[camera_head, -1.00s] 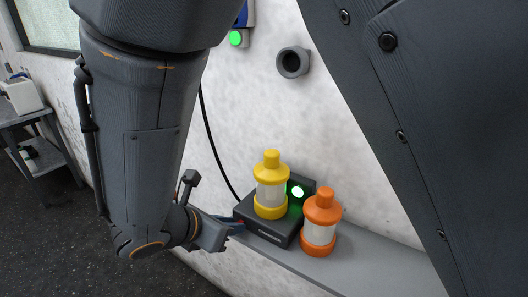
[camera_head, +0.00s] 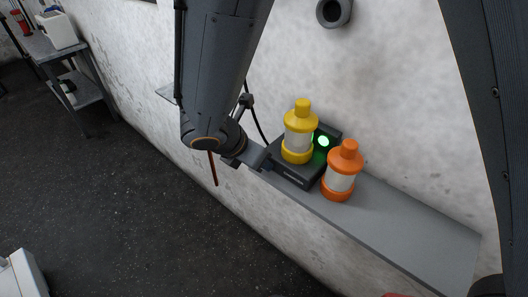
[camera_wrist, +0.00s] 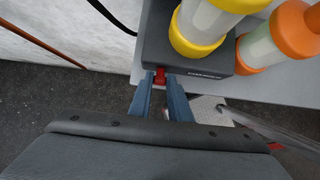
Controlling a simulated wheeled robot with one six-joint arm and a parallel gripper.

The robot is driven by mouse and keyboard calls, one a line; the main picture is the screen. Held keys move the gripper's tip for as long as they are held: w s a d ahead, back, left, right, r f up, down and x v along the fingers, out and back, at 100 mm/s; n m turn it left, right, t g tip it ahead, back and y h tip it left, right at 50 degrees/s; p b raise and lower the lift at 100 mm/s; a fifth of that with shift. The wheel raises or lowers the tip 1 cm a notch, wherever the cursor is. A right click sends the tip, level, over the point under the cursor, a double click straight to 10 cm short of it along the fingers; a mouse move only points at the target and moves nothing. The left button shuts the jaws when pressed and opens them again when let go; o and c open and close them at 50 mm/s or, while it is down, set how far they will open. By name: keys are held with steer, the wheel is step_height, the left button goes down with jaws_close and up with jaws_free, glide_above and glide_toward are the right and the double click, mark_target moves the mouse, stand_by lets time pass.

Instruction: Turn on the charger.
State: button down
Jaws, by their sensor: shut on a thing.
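The charger (camera_head: 290,172) is a dark box on a grey wall shelf. A round green light (camera_head: 323,141) glows on its back part. A yellow drum (camera_head: 298,132) with a clear middle stands upright on the charger. My gripper (camera_head: 266,168) is at the charger's left end, and the arm hides part of that end. In the wrist view, the blue fingers of my gripper (camera_wrist: 162,82) are at the charger's edge (camera_wrist: 150,50). They are shut on a small red switch (camera_wrist: 160,75) that shows between their tips.
An orange drum (camera_head: 341,178) stands upright on the shelf (camera_head: 420,222), close to the charger's right. The shelf's right part is bare. A dark round wall fitting (camera_head: 334,12) is above. A black cable (camera_head: 257,125) runs behind the charger. A side table (camera_head: 85,62) stands far left.

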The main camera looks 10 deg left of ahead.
steer(key=c, duration=1.6)
jaws_free()
steer(key=shift+c, duration=0.2)
steer(key=b+v, duration=0.1)
steer(key=v, duration=0.6)
steer(key=shift+s+a+r, duration=0.2)
steer(key=shift+r, duration=0.05)
